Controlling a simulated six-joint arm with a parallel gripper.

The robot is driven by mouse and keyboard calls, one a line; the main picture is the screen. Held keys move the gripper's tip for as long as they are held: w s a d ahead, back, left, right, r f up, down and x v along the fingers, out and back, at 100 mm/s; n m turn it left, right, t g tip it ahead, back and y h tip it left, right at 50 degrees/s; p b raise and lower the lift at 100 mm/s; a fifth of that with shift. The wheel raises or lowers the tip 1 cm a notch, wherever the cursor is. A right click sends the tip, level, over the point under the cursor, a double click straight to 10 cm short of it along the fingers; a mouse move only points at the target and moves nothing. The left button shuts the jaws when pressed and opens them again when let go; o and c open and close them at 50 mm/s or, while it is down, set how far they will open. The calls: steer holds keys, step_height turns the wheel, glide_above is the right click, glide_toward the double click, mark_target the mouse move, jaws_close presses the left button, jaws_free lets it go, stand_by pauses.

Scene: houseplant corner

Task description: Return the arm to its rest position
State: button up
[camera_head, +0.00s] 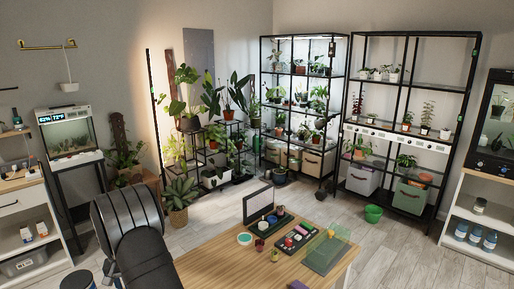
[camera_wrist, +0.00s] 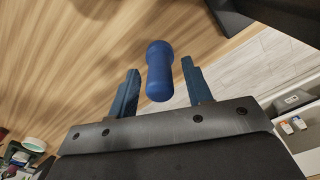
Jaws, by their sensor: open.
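My gripper (camera_wrist: 157,92) shows in the wrist view with its two blue-grey fingers spread apart. A blue bottle-like object (camera_wrist: 159,70) appears between the fingers in the picture, over the wooden table (camera_wrist: 60,75). Gaps show on both sides of it, so the fingers do not grip it. How far it is below the fingertips I cannot tell. In the head view my dark arm fills the lower left, and the gripper and the blue object do not show there.
The table (camera_head: 225,262) carries a dark upright panel (camera_head: 257,206), a tray of small items (camera_head: 298,237) and a green transparent box (camera_head: 327,250) towards its right. Its near left part looks bare. A green pot (camera_head: 373,213) stands on the floor beyond. Plant racks (camera_head: 409,85) line the back.

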steer(key=shift+f, duration=0.55)
step_height(320, 180, up, 4)
steer(key=shift+f, duration=0.2)
steer(key=shift+d+r, duration=0.2)
steer(key=shift+r, duration=0.15)
stand_by(0.4)
